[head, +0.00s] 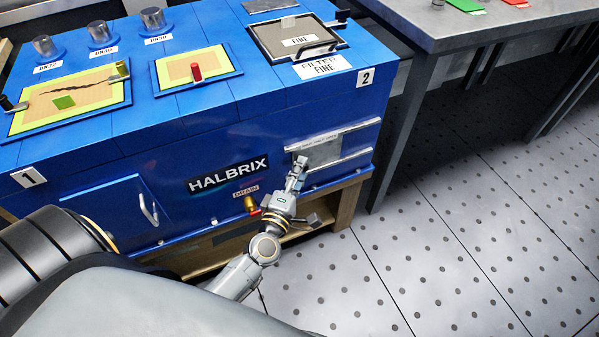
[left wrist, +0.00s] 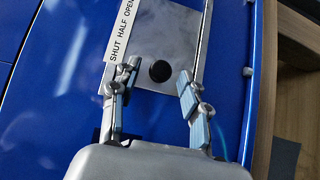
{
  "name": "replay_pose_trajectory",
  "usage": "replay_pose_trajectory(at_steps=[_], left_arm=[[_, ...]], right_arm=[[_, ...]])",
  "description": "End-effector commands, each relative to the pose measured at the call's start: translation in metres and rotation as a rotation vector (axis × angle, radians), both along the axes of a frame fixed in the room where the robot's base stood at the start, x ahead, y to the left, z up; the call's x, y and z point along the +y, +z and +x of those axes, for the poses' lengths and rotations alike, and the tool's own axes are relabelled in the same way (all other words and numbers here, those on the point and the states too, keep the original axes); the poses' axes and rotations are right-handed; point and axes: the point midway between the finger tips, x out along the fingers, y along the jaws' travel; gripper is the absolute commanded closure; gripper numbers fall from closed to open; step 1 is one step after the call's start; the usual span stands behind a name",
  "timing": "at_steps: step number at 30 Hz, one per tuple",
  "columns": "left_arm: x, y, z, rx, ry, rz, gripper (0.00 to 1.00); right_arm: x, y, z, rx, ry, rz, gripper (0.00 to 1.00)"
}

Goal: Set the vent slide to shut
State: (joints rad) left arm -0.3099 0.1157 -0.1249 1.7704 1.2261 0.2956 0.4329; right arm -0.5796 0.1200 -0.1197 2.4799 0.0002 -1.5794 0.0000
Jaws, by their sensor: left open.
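The vent slide (head: 324,152) is a grey metal plate between two pale rails on the lower right of the blue machine's front. In the left wrist view the plate (left wrist: 178,50) carries a round black knob (left wrist: 159,71). A white label strip (left wrist: 122,38) beside it reads SHUT, HALF, OPEN; the knob lies roughly level with the SHUT end. I cannot tell the exact setting. My left gripper (head: 299,165) is open at the plate's left end. In the left wrist view its fingers (left wrist: 150,86) stand either side of the knob's line, apparently not gripping it. My right gripper is out of view.
A yellow and red drain fitting (head: 251,205) sits left of my left gripper. A door handle (head: 148,208) juts from the front further left. A grey table (head: 445,28) stands at the right. The perforated floor (head: 450,220) is clear.

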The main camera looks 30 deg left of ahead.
Motion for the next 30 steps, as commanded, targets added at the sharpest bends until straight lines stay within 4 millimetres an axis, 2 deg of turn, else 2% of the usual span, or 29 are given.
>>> replay_pose_trajectory(at_steps=[5,12,18,24,30], left_arm=[[-0.003,-0.002,-0.019,0.004,-0.002,0.0,0.54],[-0.008,-0.002,-0.071,0.005,-0.002,0.002,0.54],[-0.012,-0.001,-0.105,0.004,-0.001,0.001,0.54],[-0.014,-0.001,-0.119,0.003,0.001,0.0,0.54],[-0.014,-0.001,-0.12,0.001,0.002,0.0,0.54]], right_arm=[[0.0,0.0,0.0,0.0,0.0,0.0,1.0],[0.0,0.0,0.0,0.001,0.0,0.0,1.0],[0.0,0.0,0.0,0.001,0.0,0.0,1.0],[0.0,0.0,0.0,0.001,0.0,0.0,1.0],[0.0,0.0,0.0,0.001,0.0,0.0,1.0]])
